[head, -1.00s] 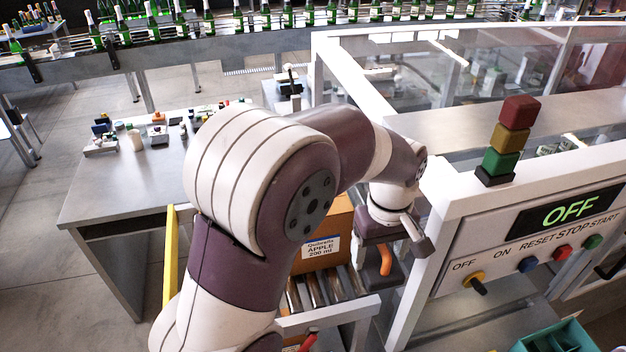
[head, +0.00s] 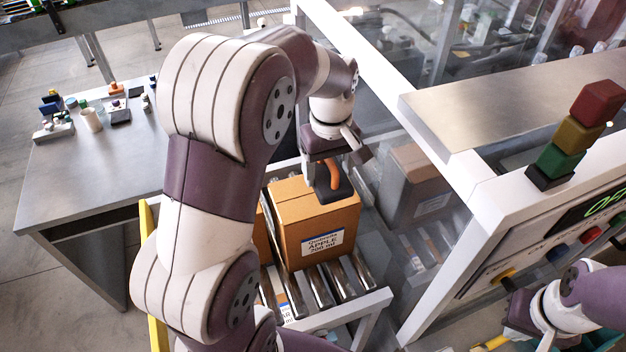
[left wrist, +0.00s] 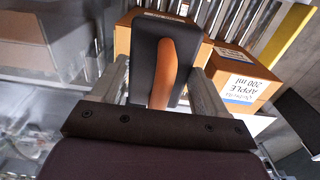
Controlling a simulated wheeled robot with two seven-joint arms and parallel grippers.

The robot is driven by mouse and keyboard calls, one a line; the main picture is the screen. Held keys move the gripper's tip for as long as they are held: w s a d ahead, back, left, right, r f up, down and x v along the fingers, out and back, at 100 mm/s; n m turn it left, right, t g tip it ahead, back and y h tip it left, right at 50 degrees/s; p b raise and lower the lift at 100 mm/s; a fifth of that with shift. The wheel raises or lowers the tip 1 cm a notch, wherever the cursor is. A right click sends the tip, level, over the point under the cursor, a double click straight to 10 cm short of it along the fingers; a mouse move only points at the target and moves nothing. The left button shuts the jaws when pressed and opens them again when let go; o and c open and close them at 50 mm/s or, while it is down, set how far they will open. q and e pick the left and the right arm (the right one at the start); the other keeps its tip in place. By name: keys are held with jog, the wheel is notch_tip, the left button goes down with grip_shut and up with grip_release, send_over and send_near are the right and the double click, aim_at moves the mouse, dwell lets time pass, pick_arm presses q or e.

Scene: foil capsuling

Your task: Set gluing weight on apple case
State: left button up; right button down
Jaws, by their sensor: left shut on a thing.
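The apple case (head: 300,212), an orange-brown carton with a white and blue label, stands on the roller conveyor. My left gripper (head: 330,162) is shut on the gluing weight (head: 337,193), a black block with an orange handle. The weight is upright over the right rear part of the case top; I cannot tell whether it touches. In the left wrist view, the orange handle (left wrist: 163,72) is between the fingers, with part of a case (left wrist: 123,40) behind the weight. My right gripper (head: 520,318) is at the lower right, its fingertips not clear.
A second labelled case (left wrist: 240,78) stands beside the first, towards the yellow rail (head: 150,270). Clear panels and a white machine frame (head: 440,150) stand close on the right. The signal tower (head: 575,135) rises above the control panel. A steel table (head: 75,180) is at left.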

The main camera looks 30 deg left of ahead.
pick_arm(q)
jog(key=w+a+f, duration=0.1)
jog(key=w+a, duration=0.1)
jog(key=a, duration=0.1)
jog(key=w+a+f+p, duration=0.1)
jog(key=shift+a+f, duration=0.3)
notch_tip(320, 180, down, 3)
jog(key=shift+s+a+f+p, duration=0.1)
jog(key=shift+a+f+p, duration=0.05)
jog(key=shift+p, duration=1.05)
jog(key=shift+s+d+f, duration=0.1)
jog(key=shift+d+f, duration=0.15)
jog(key=shift+f, duration=0.2)
jog(key=shift+a+f, duration=0.2)
jog(key=shift+f, duration=0.2)
jog(key=shift+f+b, duration=0.15)
jog(key=shift+b, duration=0.2)
jog(key=shift+d+f, duration=0.1)
jog(key=shift+d, duration=0.05)
